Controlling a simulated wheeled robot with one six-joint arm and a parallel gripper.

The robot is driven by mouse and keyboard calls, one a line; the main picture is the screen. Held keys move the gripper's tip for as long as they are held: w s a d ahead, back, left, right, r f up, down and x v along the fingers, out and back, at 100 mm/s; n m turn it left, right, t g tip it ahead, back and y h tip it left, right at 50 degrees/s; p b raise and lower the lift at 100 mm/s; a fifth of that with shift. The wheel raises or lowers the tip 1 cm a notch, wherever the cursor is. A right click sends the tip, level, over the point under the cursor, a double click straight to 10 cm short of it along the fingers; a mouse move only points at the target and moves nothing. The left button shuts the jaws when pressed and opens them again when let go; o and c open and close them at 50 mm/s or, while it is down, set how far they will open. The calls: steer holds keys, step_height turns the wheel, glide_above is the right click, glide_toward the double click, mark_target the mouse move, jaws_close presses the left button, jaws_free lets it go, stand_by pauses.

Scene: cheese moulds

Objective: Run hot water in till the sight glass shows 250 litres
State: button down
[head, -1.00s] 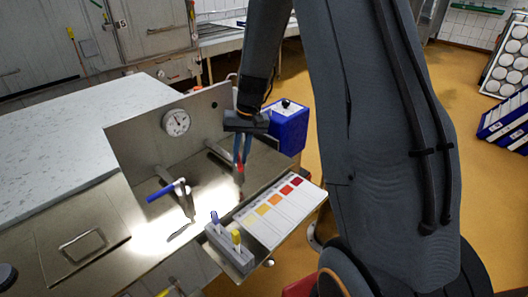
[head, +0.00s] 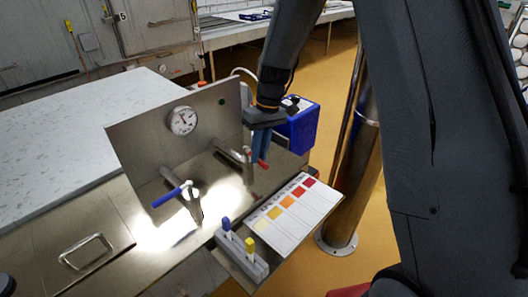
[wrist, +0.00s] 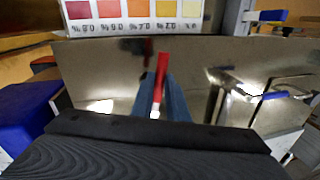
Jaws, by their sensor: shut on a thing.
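A tap with a red lever (head: 263,164) stands on the steel bench at the right of the upright panel. My gripper (head: 260,150) is shut on this red lever, with its blue fingers on either side. In the wrist view the lever (wrist: 161,70) stands between the fingers (wrist: 161,100). A second tap with a blue lever (head: 171,195) is to the left; it also shows in the wrist view (wrist: 270,96). I cannot make out a sight glass or a litre reading in either view, nor any running water.
A round dial gauge (head: 183,121) is on the steel panel (head: 140,140). A colour card (head: 296,212) and a holder (head: 240,262) with blue and yellow handled tools lie in front. A blue box (head: 303,125) is behind my gripper; a steel post (head: 350,190) stands right.

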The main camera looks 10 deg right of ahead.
steer(key=c, duration=1.7)
jaws_free()
steer(key=shift+c, duration=0.2)
step_height(320, 180, up, 8)
steer(key=d+b, duration=0.1)
steer(key=shift+w+d+f+b, duration=0.15)
steer(key=shift+w+d+b, duration=0.05)
steer(key=shift+w+b, duration=0.2)
